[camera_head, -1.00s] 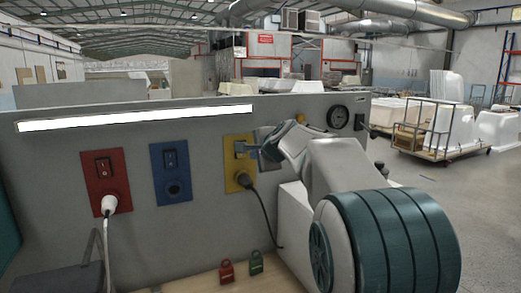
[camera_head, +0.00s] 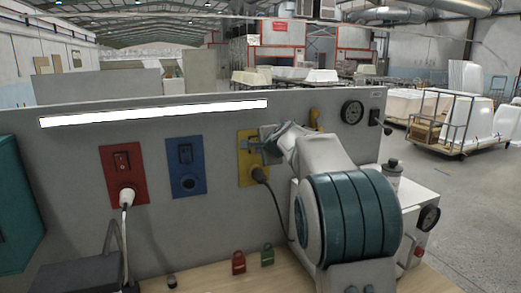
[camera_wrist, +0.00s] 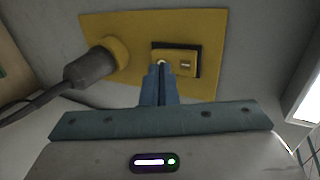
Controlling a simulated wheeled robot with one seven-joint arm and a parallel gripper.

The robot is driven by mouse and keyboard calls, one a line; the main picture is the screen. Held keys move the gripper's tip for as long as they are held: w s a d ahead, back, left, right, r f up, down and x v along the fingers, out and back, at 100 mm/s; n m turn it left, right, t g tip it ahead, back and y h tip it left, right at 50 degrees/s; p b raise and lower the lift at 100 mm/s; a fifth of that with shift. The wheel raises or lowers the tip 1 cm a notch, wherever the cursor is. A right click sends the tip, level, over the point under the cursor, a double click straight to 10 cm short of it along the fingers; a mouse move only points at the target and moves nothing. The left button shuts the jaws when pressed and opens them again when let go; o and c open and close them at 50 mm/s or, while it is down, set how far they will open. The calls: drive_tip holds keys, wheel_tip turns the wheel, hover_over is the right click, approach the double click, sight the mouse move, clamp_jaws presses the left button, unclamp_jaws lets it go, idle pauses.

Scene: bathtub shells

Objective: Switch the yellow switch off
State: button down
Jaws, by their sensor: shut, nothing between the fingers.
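The yellow panel (camera_head: 250,178) is on the grey upright board, with a dark plug and cable (camera_head: 259,175) in its lower part. It fills the upper wrist view (camera_wrist: 205,25). Its yellow switch (camera_wrist: 187,64) sits in a dark frame there, right of the plug (camera_wrist: 90,69). My gripper (camera_wrist: 160,66) is shut and empty, its blue fingertips at the switch's left part and covering some of it. I cannot tell whether they touch or which way the rocker is tipped. In the head view my gripper (camera_head: 256,144) is in front of the panel's upper part.
A red panel (camera_head: 124,183) with a white plug and a blue panel (camera_head: 186,176) are to the left. Red (camera_head: 238,263) and green (camera_head: 267,256) padlocks stand on the wooden bench below. A gauge (camera_head: 352,112) is on the board at right. My arm hides part of the bench.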

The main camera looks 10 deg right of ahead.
drive_tip(key=shift+f, duration=0.15)
drive_tip(key=b, duration=0.2)
drive_tip(key=shift+w+f+t+b, duration=0.1)
drive_tip(key=shift+f+t+b, duration=0.15)
drive_tip(key=shift+t+b, duration=0.1)
drive_tip(key=shift+b, duration=1.05)
drive_tip(key=shift+r+p, duration=0.3)
drive_tip(key=shift+p, duration=0.05)
drive_tip(key=shift+r, duration=0.15)
drive_tip(key=shift+r+t+p, duration=0.25)
drive_tip(key=shift+r+p, duration=0.4)
drive_tip(key=shift+r, duration=0.15)
drive_tip(key=shift+w, duration=0.15)
drive_tip(key=shift+f, duration=0.1)
